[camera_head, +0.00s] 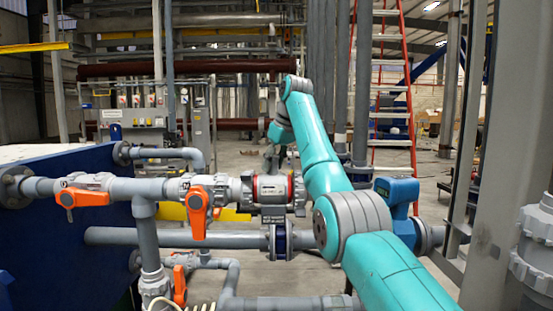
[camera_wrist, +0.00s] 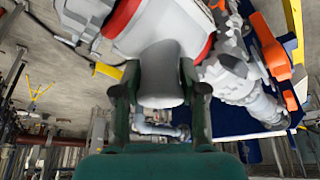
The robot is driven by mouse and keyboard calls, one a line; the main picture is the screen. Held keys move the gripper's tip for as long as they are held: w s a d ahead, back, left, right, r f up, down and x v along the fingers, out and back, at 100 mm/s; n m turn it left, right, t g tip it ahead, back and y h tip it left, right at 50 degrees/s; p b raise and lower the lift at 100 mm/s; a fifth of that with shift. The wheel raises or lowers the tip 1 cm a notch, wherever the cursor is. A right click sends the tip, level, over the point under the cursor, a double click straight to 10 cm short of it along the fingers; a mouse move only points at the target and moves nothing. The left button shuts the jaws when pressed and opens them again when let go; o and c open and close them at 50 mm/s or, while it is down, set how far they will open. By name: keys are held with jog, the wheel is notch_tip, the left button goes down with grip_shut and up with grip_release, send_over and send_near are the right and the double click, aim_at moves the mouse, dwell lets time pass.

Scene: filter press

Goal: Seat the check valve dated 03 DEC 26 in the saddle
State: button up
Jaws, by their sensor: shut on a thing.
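The check valve (camera_head: 270,187), a grey-white body with red rings, is in line between the grey pipe unions in the head view. It looks level, just above or on the dark saddle (camera_head: 268,213); I cannot tell whether it touches. A label on its front is too small to read a date. My gripper (camera_head: 273,160) comes down on the valve from above and behind. In the wrist view its two dark green fingers (camera_wrist: 160,82) are shut on the grey stem of the valve (camera_wrist: 160,60), with the white body and a red ring beyond.
Orange-handled valves (camera_head: 198,206) sit on the pipe to the left. A grey union (camera_head: 242,190) stands close against the valve's left side. A lower grey pipe (camera_head: 180,237) runs beneath. A blue tank (camera_head: 60,205) is at left and a blue device (camera_head: 397,190) at right.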

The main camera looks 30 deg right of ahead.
jog(key=o, duration=1.3)
jog(key=shift+f, duration=0.1)
jog(key=v, duration=1.2)
jog(key=shift+w, duration=0.1)
